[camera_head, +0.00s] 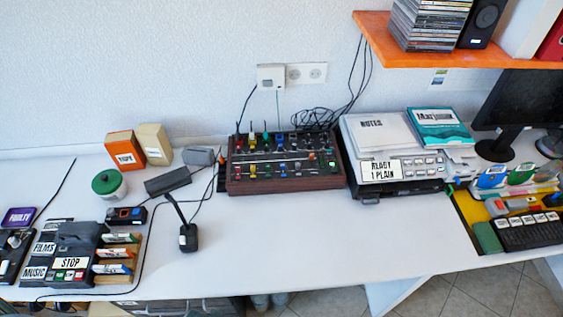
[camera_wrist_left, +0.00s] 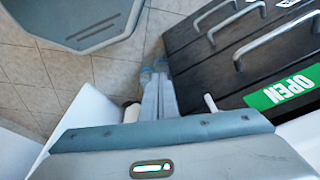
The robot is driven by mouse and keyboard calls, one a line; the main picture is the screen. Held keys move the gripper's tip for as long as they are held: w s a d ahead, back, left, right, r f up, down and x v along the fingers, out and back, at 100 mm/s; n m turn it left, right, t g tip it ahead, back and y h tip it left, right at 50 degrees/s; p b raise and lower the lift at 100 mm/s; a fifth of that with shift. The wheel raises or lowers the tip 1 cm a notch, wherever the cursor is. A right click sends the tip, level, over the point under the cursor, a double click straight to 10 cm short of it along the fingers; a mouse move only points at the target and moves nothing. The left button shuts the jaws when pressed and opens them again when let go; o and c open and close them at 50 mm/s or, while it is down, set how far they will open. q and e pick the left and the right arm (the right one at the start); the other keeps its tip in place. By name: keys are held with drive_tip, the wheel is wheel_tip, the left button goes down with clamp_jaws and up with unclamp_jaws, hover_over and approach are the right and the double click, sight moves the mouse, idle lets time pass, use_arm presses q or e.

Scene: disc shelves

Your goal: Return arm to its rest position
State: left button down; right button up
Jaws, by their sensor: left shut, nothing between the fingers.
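My left gripper (camera_wrist_left: 155,72) shows in the left wrist view. Its two pale fingers with bluish tips lie side by side, shut, with nothing between them. They point down over the tiled floor, beside a dark drawer unit (camera_wrist_left: 188,62) with metal handles and a green OPEN label. In the head view neither arm is clearly visible, and my right gripper does not show.
The white desk (camera_head: 300,240) has clear room at its front middle. On it stand a mixer (camera_head: 285,162), a labelled black deck (camera_head: 72,255), a small black microphone (camera_head: 187,236) and a printer-like machine (camera_head: 398,165). An orange shelf (camera_head: 460,52) overhangs the back right.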

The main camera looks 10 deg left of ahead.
use_arm(q)
drive_tip(key=s+a+f+b, duration=0.1)
drive_tip(key=s+f+b, duration=0.1)
drive_tip(key=s+f, duration=0.4)
drive_tip(key=s+a+f+g+b, duration=0.1)
drive_tip(key=s+f+b, duration=0.2)
drive_tip(key=s+f, duration=0.4)
drive_tip(key=s+a+f+b, duration=0.1)
drive_tip(key=s+f, duration=0.5)
drive_tip(key=f, duration=1.1)
drive_tip(key=shift+s+a+f+g+b, duration=0.2)
drive_tip(key=shift+s+f+g+b, duration=0.15)
drive_tip(key=shift+b, duration=0.4)
drive_tip(key=shift+s+d, duration=0.1)
